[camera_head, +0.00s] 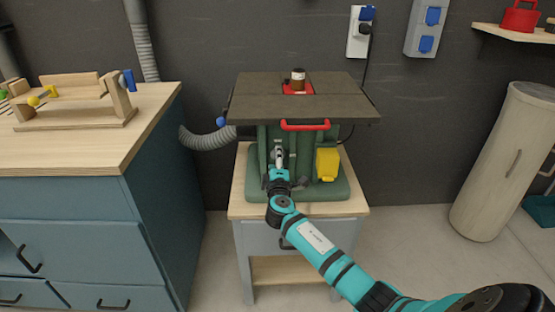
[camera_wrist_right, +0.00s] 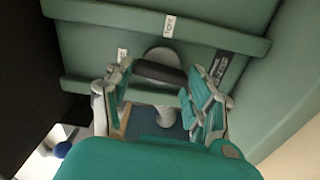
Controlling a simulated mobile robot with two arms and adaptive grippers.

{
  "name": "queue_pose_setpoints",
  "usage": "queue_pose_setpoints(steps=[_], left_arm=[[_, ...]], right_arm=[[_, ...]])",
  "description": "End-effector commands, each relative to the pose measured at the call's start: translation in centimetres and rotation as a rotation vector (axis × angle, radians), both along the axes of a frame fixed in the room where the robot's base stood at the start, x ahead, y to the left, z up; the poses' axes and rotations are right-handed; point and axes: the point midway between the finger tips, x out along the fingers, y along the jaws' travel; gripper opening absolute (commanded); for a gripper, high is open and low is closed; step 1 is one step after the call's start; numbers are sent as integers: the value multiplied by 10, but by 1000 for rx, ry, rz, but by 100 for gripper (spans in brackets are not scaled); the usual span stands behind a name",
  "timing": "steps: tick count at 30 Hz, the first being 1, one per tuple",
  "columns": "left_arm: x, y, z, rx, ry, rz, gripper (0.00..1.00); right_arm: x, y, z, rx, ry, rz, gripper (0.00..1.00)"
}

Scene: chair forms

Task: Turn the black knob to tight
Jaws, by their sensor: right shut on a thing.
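The black knob (camera_wrist_right: 161,73) is a dark bar on a grey round mount on the green machine body (camera_wrist_right: 90,42). In the wrist view it lies nearly level, tilted slightly down to the right. My right gripper (camera_wrist_right: 160,82) has its fingers at the two ends of the bar and is shut on it. In the head view my right gripper (camera_head: 278,157) is at the front of the machine and hides the knob. My left gripper is not in view.
The machine's dark tabletop (camera_head: 250,105) overhangs above my gripper, with a red front handle (camera_head: 305,126). A yellow box (camera_head: 327,163) is close on the right. A wooden-topped workbench (camera_head: 150,115) stands left. A beige cylinder (camera_head: 505,160) stands right, with free floor before it.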

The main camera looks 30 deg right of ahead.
Motion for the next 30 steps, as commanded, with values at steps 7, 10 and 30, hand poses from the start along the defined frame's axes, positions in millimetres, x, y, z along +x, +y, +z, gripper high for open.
queue_pose_setpoints(steps=[7, 10, 30], left_arm=[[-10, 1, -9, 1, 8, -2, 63], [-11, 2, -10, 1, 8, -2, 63], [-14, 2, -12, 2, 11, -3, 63]], right_arm=[[0, 1, -1, -81, 51, 2, 24], [0, 1, -1, -96, 60, 2, 24], [0, 1, -1, -108, 67, 2, 79]])
